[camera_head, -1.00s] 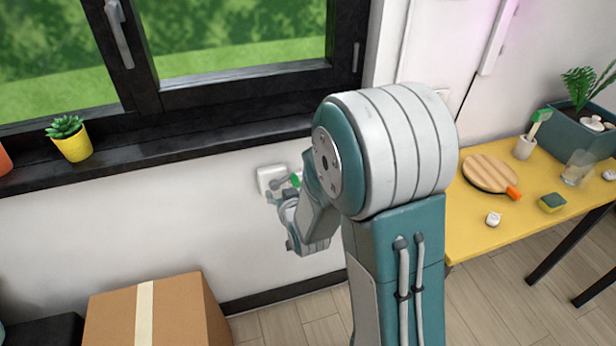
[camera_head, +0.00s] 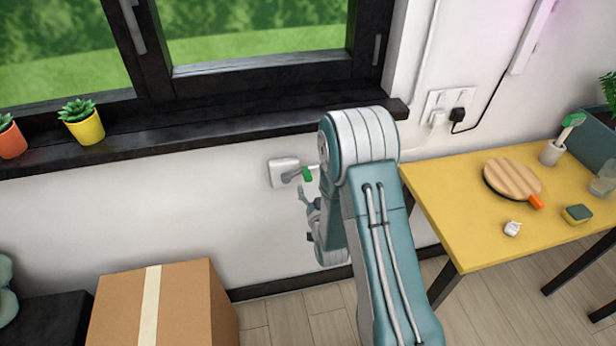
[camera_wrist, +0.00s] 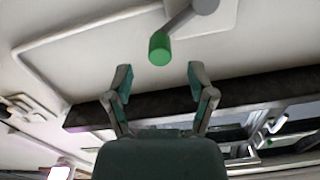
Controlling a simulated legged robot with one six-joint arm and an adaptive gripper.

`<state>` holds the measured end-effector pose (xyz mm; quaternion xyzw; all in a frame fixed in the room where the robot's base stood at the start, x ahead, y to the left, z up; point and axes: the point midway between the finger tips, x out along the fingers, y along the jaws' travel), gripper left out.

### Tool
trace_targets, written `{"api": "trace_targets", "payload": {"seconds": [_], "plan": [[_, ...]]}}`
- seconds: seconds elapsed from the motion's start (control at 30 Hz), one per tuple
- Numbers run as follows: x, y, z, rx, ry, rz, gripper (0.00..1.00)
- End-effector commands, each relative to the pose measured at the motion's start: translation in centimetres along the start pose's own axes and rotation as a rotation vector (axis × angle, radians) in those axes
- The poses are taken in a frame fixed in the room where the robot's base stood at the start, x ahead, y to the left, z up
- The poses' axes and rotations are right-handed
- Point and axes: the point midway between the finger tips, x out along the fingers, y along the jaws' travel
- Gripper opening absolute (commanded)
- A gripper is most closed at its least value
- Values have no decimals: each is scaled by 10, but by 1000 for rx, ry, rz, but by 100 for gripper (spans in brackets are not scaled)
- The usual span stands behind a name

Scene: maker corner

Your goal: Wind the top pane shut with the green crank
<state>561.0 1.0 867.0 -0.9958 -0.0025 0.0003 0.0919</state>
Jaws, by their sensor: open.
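The crank has a green handle (camera_head: 307,174) on a short grey arm, mounted on a white wall box (camera_head: 279,173) below the window sill. The crank arm points right in the head view. In the wrist view the green handle (camera_wrist: 160,49) hangs just beyond the fingertips, centred between them. My gripper (camera_wrist: 160,76) is open and empty, its two fingers spread and apart from the handle. In the head view my gripper (camera_head: 304,194) is just below the handle, partly hidden by my arm. Only the lower part of the dark-framed window (camera_head: 262,70) shows; the top pane is out of view.
A yellow table (camera_head: 452,213) stands to the right with a round board (camera_head: 513,178), a sponge (camera_head: 577,214) and other items. A cardboard box (camera_head: 185,305) stands on the floor at lower left. Potted succulents (camera_head: 84,126) sit on the sill (camera_head: 200,133).

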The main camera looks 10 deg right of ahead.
Motion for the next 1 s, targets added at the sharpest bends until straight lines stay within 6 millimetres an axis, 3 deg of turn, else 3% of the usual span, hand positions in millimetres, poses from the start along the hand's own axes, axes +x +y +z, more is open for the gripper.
{"api": "trace_targets", "payload": {"seconds": [0.1, 0.3, 0.67, 0.8, 0.83, 1.0], "plan": [[23, 0, 0, 0, 2, 0, 71], [47, 0, 0, 0, 1, 0, 71], [53, 0, 0, 0, -1, 0, 71], [53, 0, 0, 0, -1, 0, 8], [53, 0, 0, 0, -1, 1, 0], [53, 0, 0, 0, 0, 1, 0]]}}
